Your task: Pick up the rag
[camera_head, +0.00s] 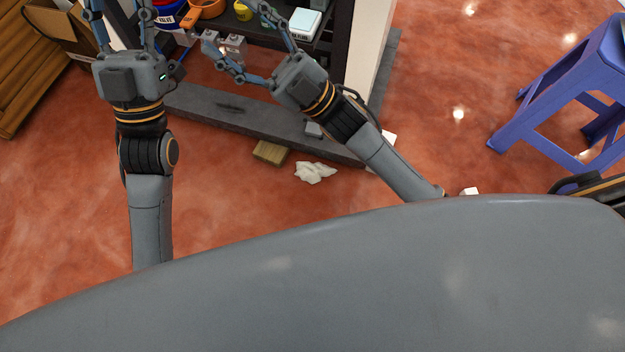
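A crumpled white rag (315,172) lies on the red floor, in front of the dark base board of the shelf. My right gripper (243,42) is up and left of the rag in the picture, in front of the shelf, with its fingers spread apart and nothing held between them. My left gripper (121,14) is at the upper left, well away from the rag. Its two fingers are apart, and their tips are cut off by the top edge. Neither gripper touches the rag.
A wooden block (270,152) lies just left of the rag. The shelf's grey base board (240,112) runs behind both. A shelf holds an orange tool (207,9) and a white box (305,23). A blue stool (570,90) stands at right. A wooden cabinet (30,75) stands at left.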

